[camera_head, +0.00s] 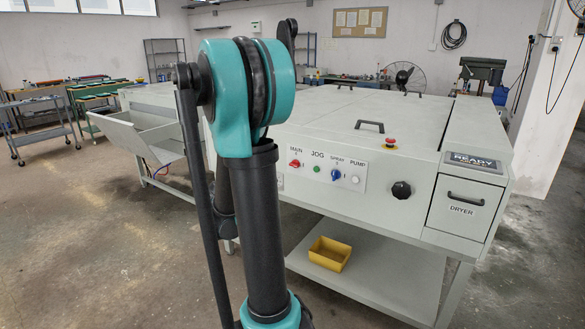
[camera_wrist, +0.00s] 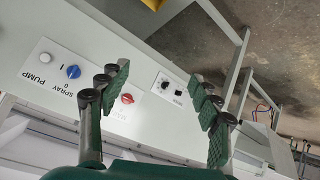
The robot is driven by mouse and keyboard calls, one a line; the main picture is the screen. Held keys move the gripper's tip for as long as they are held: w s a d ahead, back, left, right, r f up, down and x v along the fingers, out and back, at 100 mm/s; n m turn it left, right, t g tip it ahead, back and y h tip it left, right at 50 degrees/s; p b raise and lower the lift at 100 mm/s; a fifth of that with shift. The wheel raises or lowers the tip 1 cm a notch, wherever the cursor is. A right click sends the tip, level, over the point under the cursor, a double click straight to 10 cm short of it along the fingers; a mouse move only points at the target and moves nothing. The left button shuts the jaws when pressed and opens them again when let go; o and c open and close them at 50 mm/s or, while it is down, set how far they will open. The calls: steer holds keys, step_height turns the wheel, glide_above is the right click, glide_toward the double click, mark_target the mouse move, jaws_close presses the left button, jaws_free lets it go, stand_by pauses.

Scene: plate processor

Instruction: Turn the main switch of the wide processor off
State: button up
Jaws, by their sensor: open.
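The wide processor (camera_head: 340,120) is a long pale grey cabinet. On its front panel, in the head view, the red main switch (camera_head: 294,163) sits at the left end under the label MAIN. In the wrist view the red switch (camera_wrist: 127,98) appears just right of the left finger, within the gap between the fingers. The exact direction of its handle is too small to tell. My gripper (camera_wrist: 160,78) is open and empty, its green-padded fingers spread wide in front of the panel. In the head view my arm hides the gripper.
Near the main switch are a green JOG button (camera_head: 317,169), a blue SPRAY switch (camera_head: 336,174) and a white PUMP button (camera_head: 355,180). A black knob (camera_head: 401,190) and red emergency stop (camera_head: 390,143) are further right. A yellow bin (camera_head: 329,254) stands on the lower shelf.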

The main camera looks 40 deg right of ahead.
steer(key=w+d+r+m+h, duration=0.2)
steer(key=w+d+m+h, duration=0.15)
steer(key=w+d, duration=0.45)
steer(key=m+t+h, duration=0.2)
steer(key=h, duration=0.3)
glide_toward(293, 165)
steer(key=shift+y, duration=0.25)
steer(key=x, duration=0.9)
steer(key=shift+w+d+r, duration=0.1)
steer(key=shift+r, duration=0.1)
steer(key=c, duration=1.2)
